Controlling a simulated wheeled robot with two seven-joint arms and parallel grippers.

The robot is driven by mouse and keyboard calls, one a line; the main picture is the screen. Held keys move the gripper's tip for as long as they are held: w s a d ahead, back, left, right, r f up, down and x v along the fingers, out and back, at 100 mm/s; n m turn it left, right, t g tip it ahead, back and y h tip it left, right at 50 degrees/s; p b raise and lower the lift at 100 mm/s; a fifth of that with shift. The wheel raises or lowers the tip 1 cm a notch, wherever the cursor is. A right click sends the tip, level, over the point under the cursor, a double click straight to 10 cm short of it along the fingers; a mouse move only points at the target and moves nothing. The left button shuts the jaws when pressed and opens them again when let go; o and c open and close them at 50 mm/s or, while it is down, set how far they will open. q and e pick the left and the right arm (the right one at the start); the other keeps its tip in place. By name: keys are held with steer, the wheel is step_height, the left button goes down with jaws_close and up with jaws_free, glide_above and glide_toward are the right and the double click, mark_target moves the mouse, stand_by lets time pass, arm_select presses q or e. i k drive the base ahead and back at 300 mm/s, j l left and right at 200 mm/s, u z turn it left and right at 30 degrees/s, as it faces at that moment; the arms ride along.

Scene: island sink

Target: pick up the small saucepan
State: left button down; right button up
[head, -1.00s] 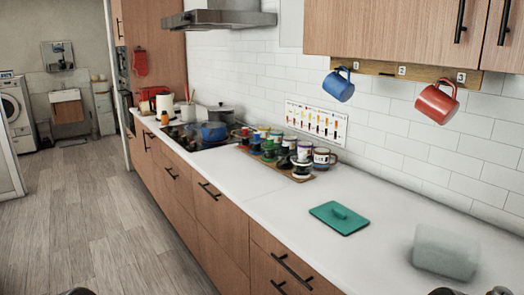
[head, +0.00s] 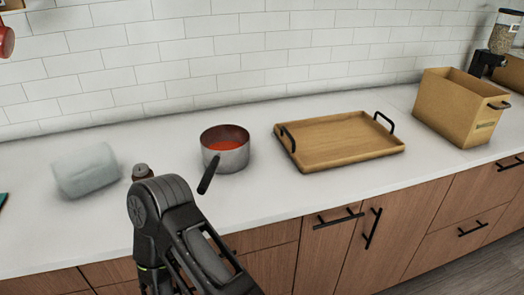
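The small saucepan (head: 234,160) stands upright on the white counter in the middle of the head view. It has a metal body, a reddish-brown inside rim and orange-red contents. Its dark handle (head: 209,175) points toward the front edge, down and slightly left in the picture. One of my dark arms rises from the bottom of the view, left of and in front of the saucepan, apart from it in the picture. I see no gripper fingertips, and I cannot tell which arm this is.
A wooden tray (head: 340,153) with black handles lies right of the saucepan. A tan box (head: 455,105) stands farther right, near a coffee grinder (head: 497,45). A translucent, whitish block-like container (head: 86,170) is at left. A small capped item (head: 142,171) is partly hidden behind my arm.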

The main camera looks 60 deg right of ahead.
mark_target(225, 148)
steer(key=z, duration=1.8)
